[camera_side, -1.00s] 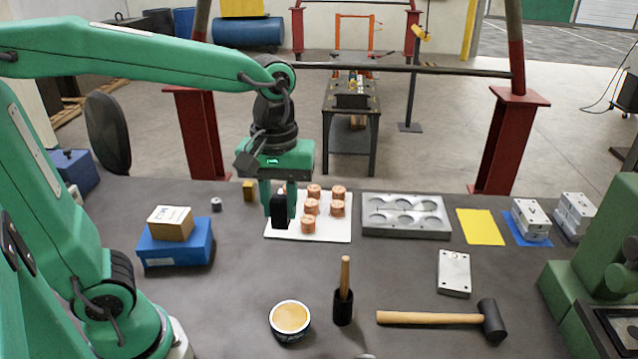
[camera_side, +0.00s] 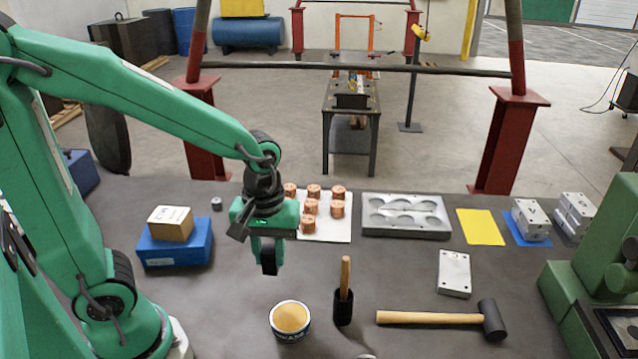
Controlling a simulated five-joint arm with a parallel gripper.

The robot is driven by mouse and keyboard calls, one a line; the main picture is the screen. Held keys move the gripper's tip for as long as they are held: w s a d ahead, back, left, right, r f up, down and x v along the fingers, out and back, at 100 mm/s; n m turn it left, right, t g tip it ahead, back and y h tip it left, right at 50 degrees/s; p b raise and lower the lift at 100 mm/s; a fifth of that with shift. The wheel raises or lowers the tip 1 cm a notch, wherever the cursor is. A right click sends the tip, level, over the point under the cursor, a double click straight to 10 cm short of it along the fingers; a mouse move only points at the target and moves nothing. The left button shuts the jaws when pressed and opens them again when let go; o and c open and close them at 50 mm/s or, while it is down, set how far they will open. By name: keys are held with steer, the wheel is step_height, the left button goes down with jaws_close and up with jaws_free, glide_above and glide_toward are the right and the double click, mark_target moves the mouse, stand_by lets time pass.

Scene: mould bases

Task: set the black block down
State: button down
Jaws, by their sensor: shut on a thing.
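The black block (camera_side: 269,261) is upright between the fingers of my gripper (camera_side: 267,256). My gripper is shut on it and points down over the dark bench (camera_side: 220,300). The block is in front of the white board and behind the tin. I cannot tell from this view whether its lower end touches the bench. The fingers hide part of the block.
A white board (camera_side: 340,230) with several copper pieces (camera_side: 308,224) lies behind. A blue box (camera_side: 175,250) with a carton (camera_side: 170,223) stands left. Bare bench lies between.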

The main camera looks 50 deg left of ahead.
steer(key=shift+f, duration=0.25)
steer(key=shift+a, duration=0.15)
steer(key=w+a+f, duration=0.1)
steer(key=a+f, duration=0.1)
steer(key=a, duration=0.1)
steer(key=w+a+f, duration=0.1)
steer(key=a+f, duration=0.1)
steer(key=a, duration=0.2)
steer(key=w+a+f, duration=0.1)
steer(key=a+f, duration=0.2)
steer(key=a, duration=0.1)
steer(key=shift+w, duration=0.3)
steer(key=shift+f, duration=0.1)
steer(key=shift+f, duration=1.9)
steer(key=shift+f, duration=0.1)
